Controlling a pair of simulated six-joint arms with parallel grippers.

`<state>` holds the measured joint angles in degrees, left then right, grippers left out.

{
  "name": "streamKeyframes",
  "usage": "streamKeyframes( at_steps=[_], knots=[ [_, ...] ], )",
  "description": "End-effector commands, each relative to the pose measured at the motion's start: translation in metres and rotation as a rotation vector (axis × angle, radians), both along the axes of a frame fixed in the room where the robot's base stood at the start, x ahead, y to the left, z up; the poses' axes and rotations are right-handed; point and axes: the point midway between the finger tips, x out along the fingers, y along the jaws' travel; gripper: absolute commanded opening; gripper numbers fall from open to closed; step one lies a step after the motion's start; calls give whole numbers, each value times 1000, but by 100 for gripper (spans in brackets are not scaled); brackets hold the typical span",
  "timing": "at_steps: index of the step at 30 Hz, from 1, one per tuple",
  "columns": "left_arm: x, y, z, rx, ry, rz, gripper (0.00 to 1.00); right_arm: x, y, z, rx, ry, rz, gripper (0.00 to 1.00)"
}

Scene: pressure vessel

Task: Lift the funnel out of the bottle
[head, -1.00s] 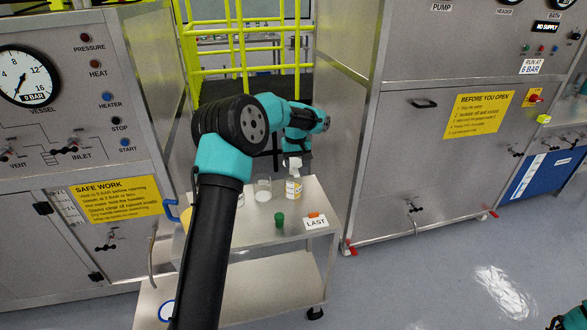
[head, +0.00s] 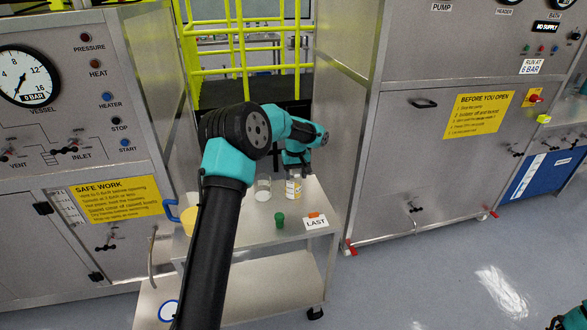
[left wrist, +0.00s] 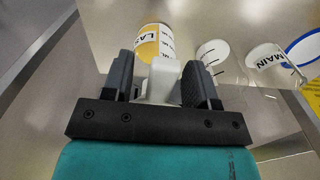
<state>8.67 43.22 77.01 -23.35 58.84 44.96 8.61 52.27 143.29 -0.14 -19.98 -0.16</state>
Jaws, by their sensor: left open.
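The bottle (head: 294,189) stands upright on the trolley top, with a white and yellow label. In the left wrist view the bottle (left wrist: 152,42) is just beyond my fingers. The white funnel (left wrist: 162,80) shows between the two fingers; in the head view my gripper hides it. My left gripper (head: 297,168) is over the bottle's top. In the left wrist view the gripper (left wrist: 160,82) is open, one dark finger on each side of the funnel. I cannot tell whether either finger touches it.
A clear beaker (head: 263,189) stands close left of the bottle. Steel cabinets (head: 425,150) stand on both sides; yellow rails (head: 240,50) are behind.

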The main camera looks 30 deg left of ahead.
Motion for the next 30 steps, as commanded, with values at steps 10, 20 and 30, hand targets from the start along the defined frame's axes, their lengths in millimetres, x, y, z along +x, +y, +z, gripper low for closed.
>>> streamKeyframes(
  at_steps=[10, 20, 30],
  knots=[
    [0, 0, 0, 0, 0, 0, 40, 0, 0, 0, 0, 0, 0, 64],
    [0, 0, 0, 0, 0, 0, 8, 0, 0, 0, 0, 0, 0, 64],
    [0, 0, 1, 1, -1, 0, 0, 0, 0, 0, 0, 0, 0, 64]
  ],
)
